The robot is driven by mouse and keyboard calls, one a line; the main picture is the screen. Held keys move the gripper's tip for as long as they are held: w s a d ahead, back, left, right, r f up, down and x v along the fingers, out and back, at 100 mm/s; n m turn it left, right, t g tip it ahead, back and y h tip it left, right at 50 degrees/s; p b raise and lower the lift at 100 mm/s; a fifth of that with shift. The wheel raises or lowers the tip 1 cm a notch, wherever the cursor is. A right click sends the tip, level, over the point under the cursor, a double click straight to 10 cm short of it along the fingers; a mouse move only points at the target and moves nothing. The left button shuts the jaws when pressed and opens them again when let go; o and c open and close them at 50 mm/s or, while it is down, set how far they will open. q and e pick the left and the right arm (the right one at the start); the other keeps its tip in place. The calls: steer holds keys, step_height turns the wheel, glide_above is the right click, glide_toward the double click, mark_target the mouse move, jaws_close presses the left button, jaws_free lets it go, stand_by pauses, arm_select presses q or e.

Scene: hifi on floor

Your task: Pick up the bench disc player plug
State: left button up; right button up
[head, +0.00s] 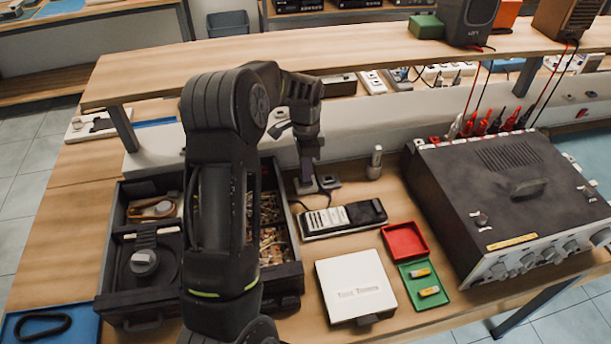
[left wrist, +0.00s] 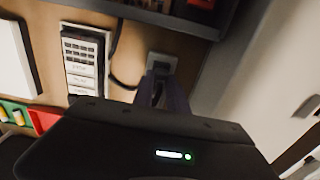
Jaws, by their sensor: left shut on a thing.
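My left gripper (head: 307,178) points down at the bench behind the black-and-white handheld unit. In the left wrist view its fingers (left wrist: 160,88) are shut on a small dark grey plug (left wrist: 161,64), with a black cable (left wrist: 120,78) curving beside it. The plug is mostly hidden by the fingers in the head view. A small dark block (head: 329,181) lies just right of the fingertips. I cannot tell whether the plug touches the bench. My right gripper is in neither view.
The handheld unit (head: 342,219) lies in front of the gripper. A black organiser box (head: 283,285) stands left, partly behind my arm. A white box (head: 355,288), red tray (head: 404,241), green tray (head: 443,291) and large dark power unit (head: 510,190) stand right. A shelf (head: 370,50) overhangs behind.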

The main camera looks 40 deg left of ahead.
arm_select(q)
jaws_close()
steer(key=shift+r, duration=0.1)
steer(key=shift+r+p, duration=0.35)
steer(key=shift+r, duration=0.05)
step_height(320, 180, up, 3)
steer(key=shift+r+p, duration=0.1)
steer(key=shift+p, duration=0.9)
steer(key=s+d+b, duration=0.3)
steer(key=s+d, duration=0.8)
steer(key=d, duration=0.3)
steer(key=shift+f, duration=0.3)
steer(key=shift+s, duration=0.15)
